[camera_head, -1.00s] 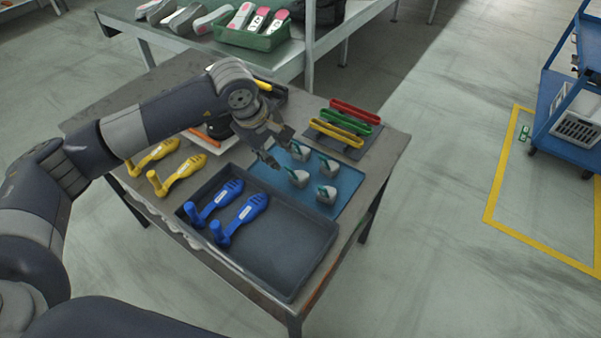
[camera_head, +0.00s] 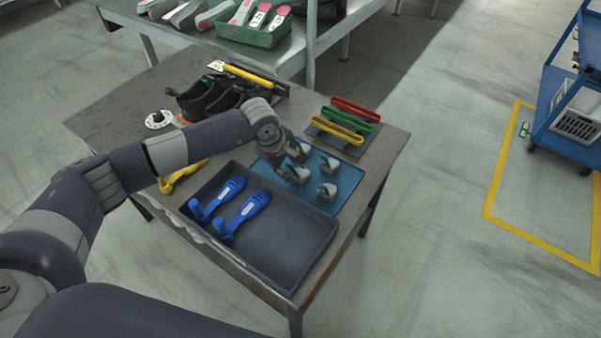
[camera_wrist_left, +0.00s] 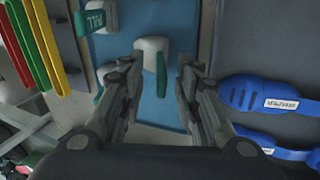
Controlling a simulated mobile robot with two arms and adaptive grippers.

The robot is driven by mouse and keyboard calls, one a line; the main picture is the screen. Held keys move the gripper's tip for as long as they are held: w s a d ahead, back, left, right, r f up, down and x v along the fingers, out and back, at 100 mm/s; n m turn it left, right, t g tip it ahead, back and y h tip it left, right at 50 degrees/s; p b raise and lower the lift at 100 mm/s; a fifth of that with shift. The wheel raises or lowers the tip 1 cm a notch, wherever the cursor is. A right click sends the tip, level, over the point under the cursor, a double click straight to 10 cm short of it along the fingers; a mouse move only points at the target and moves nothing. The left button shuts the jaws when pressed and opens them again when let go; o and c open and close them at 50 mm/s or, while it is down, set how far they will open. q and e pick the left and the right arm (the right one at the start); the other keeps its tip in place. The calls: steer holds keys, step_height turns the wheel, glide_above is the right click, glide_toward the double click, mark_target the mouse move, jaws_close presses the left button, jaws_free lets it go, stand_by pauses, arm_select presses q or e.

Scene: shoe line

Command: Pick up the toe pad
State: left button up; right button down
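Several white toe pads with teal bands, one of them a toe pad (camera_head: 331,166) at the right, stand on a blue mat (camera_head: 350,180). My left gripper (camera_head: 291,173) is low over the mat's left part, at the left-hand toe pads, and partly hides them. In the left wrist view my left gripper (camera_wrist_left: 158,92) has its two fingers apart. A toe pad (camera_wrist_left: 152,52) shows at the gap between the fingertips, its teal strip hanging toward the gap; I cannot tell whether the fingers touch it. Another toe pad (camera_wrist_left: 108,72) lies beside the left finger. My right gripper is not in view.
A dark tray (camera_head: 290,240) with blue shoe-last-like tools (camera_head: 243,213) lies in front of the mat. Red, green and yellow strips (camera_head: 345,120) lie behind it. A black shoe (camera_head: 210,97) stands at the back left. A blue cart (camera_head: 570,125) stands at the right.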

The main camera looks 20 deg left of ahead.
arm_select(q)
jaws_close()
